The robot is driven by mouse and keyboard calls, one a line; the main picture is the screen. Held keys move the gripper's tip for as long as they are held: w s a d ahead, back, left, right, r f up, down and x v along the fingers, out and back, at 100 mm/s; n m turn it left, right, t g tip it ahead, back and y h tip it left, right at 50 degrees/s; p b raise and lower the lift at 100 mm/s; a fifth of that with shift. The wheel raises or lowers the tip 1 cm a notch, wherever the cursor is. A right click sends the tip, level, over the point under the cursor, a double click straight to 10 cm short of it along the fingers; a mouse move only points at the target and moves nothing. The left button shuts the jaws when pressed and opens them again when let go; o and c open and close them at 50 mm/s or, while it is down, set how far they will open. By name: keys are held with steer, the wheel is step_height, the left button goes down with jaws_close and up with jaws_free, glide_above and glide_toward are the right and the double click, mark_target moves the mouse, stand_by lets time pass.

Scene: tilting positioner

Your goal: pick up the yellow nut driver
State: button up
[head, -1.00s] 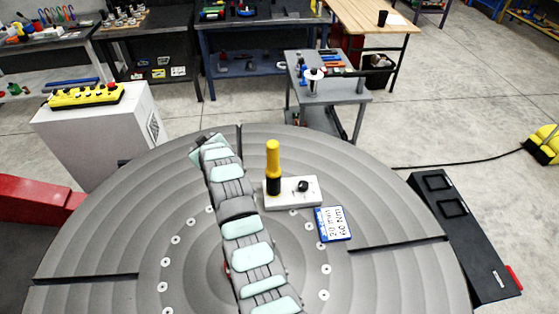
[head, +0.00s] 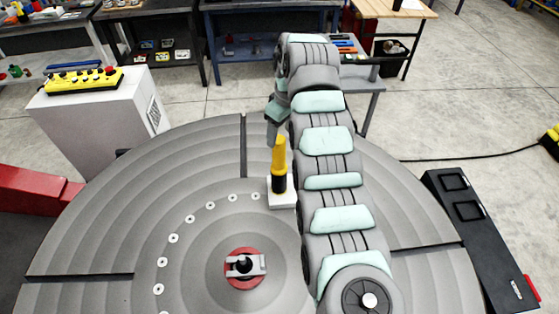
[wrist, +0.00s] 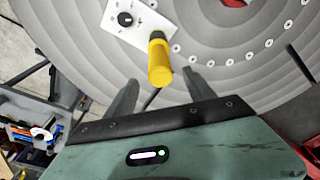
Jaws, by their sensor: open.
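The yellow nut driver (head: 279,157) stands upright with its black lower part on a small white block (head: 282,199) on the round grey table. In the wrist view, the yellow nut driver (wrist: 160,60) shows its handle end just beyond the gap between my fingertips. My gripper (wrist: 157,82) is open and empty, with one finger on each side of the gap. In the head view, my gripper (head: 272,125) is just above and slightly left of the driver top, partly hidden by my arm. The white block in the wrist view (wrist: 140,22) carries a black knob.
The grey round table (head: 180,255) has slots and a ring of bolts around a red hub (head: 243,265). A pedestal with a yellow control box (head: 85,80) stands at the left. A black case (head: 475,220) lies at the right.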

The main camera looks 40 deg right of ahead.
mark_target(278, 147)
steer(key=shift+w+a+f+p, duration=0.1)
steer(key=shift+w+f+p, duration=0.15)
steer(key=shift+f, duration=0.95)
steer(key=shift+w+d+f+p, duration=0.15)
steer(key=shift+f+p, duration=0.25)
steer(key=shift+f, duration=0.85)
steer(key=shift+w+a+f+p, duration=0.2)
steer(key=shift+f+p, duration=0.1)
steer(key=shift+f, duration=0.9)
steer(key=shift+c, duration=0.5)
jaws_close()
